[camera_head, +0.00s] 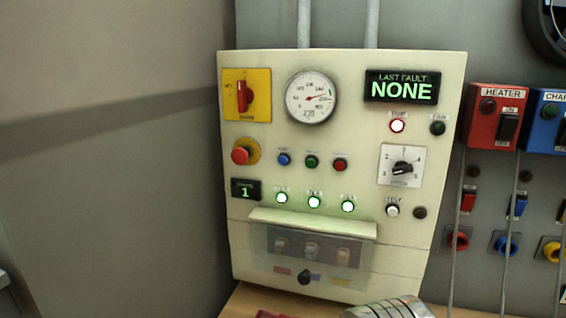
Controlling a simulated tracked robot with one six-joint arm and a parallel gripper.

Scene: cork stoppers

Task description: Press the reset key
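A cream control panel (240,225) stands against the wall in the middle of the view. Its row of push buttons holds a blue button (284,159), a green button (312,162) and a red button (340,164). Their small labels are too blurred to read, so I cannot tell for sure which is the reset key. The display (402,87) reads "LAST FAULT NONE". A lamp (397,126) below it glows white with a red rim. Three green-rimmed lamps (314,202) are lit.
A red emergency button (241,155), a yellow-backed red rotary switch (245,96) and a selector dial (402,168) are nearby. A clear cover (311,262) fronts several switches. A striped metallic object (388,308) shows at the bottom edge. Heater boxes (494,117) and cables stand right.

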